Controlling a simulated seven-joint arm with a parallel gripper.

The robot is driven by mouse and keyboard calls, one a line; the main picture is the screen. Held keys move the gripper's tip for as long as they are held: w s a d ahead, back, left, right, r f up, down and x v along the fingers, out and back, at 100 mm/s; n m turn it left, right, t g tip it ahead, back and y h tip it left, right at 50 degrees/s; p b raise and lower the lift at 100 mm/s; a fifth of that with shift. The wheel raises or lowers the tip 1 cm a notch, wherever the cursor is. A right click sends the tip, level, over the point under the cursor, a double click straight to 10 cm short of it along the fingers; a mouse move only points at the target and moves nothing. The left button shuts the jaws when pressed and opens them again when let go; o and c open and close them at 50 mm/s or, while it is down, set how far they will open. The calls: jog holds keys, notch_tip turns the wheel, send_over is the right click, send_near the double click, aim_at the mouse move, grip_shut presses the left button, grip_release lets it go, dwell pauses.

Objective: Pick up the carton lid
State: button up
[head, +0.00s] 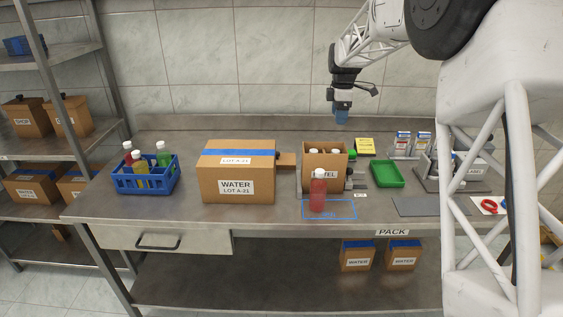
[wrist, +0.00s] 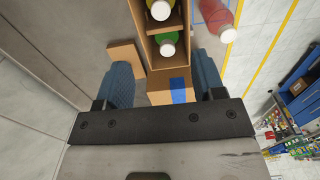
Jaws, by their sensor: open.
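A small brown cardboard piece (head: 286,160), which looks like the carton lid, shows between the closed WATER carton (head: 237,184) and the open carton (head: 309,179) with bottles. In the wrist view a flat brown piece (wrist: 124,58), apparently the same one, lies beside the open carton, partly behind the left finger. My gripper (head: 341,115) is open and empty, raised above the back of the table. In the wrist view its two blue fingers (wrist: 164,83) are spread wide, with nothing between them. A brown box top with blue tape (wrist: 179,90) shows below them.
A red bottle (head: 318,191) stands in front of the open carton. A blue crate (head: 146,182) of bottles is at the left. A green tray (head: 387,174), a yellow card (head: 365,146) and a grey mat (head: 417,206) lie to the right. Bare table shows at the front left.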

jog(key=w+a+f, duration=0.9)
jog(key=w+a, duration=0.1)
jog(key=a, duration=0.1)
send_over(277, 152)
jog(key=f, duration=0.8)
jog(key=shift+s+a+f, duration=0.15)
jog(key=shift+s+f, duration=0.05)
jog(key=shift+f, duration=0.05)
jog(key=shift+f, duration=1.3)
jog(key=shift+f, duration=2.6)
jog(key=c, duration=1)
